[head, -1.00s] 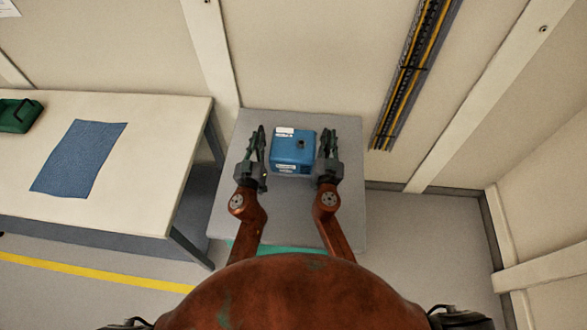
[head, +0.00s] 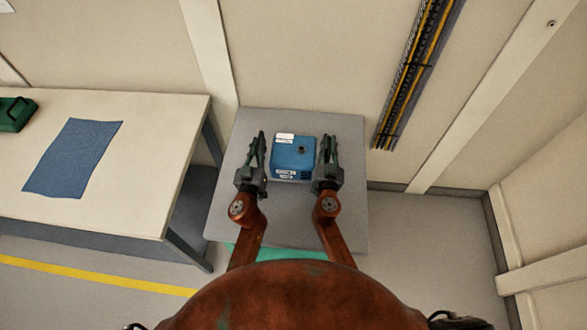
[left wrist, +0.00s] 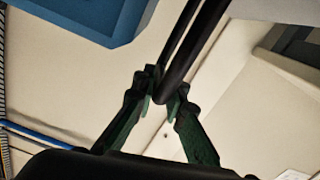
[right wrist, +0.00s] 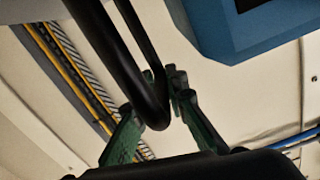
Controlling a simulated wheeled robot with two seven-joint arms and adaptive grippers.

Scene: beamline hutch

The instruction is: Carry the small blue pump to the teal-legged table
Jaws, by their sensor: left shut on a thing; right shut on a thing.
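The small blue pump (head: 293,158) is a blue box with white labels, in the middle of the head view. It appears over the grey top of the teal-legged table (head: 345,218); whether it touches the top cannot be told. My left gripper (head: 257,145) is at its left side and my right gripper (head: 327,145) at its right. In the left wrist view, the fingers (left wrist: 165,92) are shut on a black bar handle beside the blue body (left wrist: 100,18). The right wrist view shows the same, with fingers (right wrist: 160,95) around a black bar handle (right wrist: 110,60).
A cream-topped table (head: 140,150) stands at left with a blue mat (head: 73,158) and a green case (head: 14,114). A wall is close behind the grey top, with a cable tray (head: 415,80). Floor is clear at right (head: 430,235).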

